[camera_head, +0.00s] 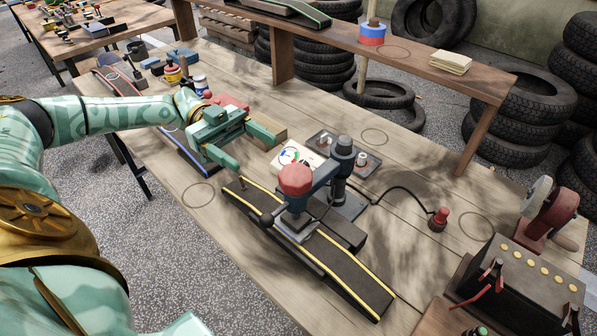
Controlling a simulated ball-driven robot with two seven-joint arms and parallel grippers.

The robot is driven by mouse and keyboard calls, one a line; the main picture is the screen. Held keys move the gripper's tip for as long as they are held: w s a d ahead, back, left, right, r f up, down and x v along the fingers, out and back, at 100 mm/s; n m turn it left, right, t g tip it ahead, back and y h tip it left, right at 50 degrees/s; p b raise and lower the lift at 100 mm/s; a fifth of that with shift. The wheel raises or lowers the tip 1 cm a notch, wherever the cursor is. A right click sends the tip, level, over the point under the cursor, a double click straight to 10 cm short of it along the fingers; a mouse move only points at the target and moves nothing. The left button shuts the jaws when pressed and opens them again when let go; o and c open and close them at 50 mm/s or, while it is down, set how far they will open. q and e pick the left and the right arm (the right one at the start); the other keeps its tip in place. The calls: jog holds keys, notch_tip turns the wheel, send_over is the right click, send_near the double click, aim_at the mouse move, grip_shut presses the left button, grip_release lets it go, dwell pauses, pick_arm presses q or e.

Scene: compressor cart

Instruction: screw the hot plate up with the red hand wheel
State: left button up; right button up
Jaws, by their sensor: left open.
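The red hand wheel (296,179) sits on top of a small dark press, near the middle of the head view. The hot plate (297,232) is the flat grey plate below it, over a black strip with yellow edges (345,272). Whether the plate touches the strip I cannot tell. My left gripper (256,156) is open and empty. Its two teal fingers point right, toward the wheel, and stop short of it to the upper left. My right gripper is not in view.
The press post (341,165) stands just right of the wheel. A cable runs to a red button (438,219). A dark battery box (525,285) is at lower right. Bare tabletop lies left of the strip.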

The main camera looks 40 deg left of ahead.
aim_at(309, 185)
pick_arm(q)
jog(key=d, duration=1.3)
jog(key=shift+s, duration=0.15)
jog(key=shift+r, duration=0.1)
jog(key=c, duration=1)
